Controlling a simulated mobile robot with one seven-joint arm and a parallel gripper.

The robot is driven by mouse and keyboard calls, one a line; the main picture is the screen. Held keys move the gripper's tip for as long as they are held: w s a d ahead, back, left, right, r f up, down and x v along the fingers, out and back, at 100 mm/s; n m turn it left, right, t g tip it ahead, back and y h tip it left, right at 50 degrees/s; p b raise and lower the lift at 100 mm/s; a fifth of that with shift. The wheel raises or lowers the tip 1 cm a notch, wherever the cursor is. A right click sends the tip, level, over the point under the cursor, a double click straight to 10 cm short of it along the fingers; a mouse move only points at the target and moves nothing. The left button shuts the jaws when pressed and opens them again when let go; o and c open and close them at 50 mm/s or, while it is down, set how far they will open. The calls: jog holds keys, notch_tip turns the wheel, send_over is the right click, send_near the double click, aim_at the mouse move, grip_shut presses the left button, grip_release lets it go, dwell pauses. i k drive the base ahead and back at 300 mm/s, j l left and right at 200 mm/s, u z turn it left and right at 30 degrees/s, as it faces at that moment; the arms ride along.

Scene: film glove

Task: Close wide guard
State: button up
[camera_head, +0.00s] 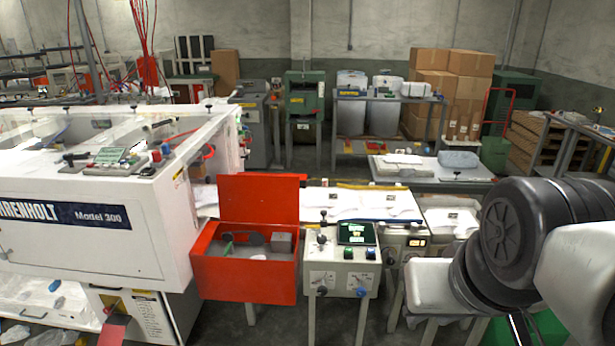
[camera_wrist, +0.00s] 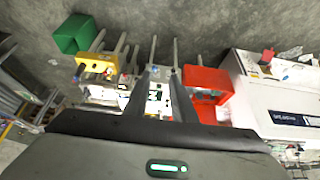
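The likely wide guard is a red hinged cover (camera_head: 258,200), standing raised at the back of an open red box (camera_head: 243,278) in the head view. Grey and dark parts lie inside the box. The red unit (camera_wrist: 207,82) also shows in the wrist view, right of my gripper. My gripper (camera_wrist: 161,75) shows in the wrist view as two grey fingers with a gap between them. It is open, holds nothing visible, and appears apart from the red unit. The head view shows my arm at the right, but not my gripper.
A white machine (camera_head: 80,238) marked Model 300 stands left of the red box. A control box (camera_head: 340,272) with knobs stands close on its right. A green bin (camera_wrist: 74,34) is at the wrist view's upper left. Cartons (camera_head: 450,85) are stacked behind.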

aim_at(279, 195)
jog(key=i+j, duration=0.4)
jog(key=j, duration=0.15)
jog(key=i+j, duration=0.4)
jog(key=j, duration=0.15)
jog(key=i+j, duration=0.85)
jog(key=j, duration=0.25)
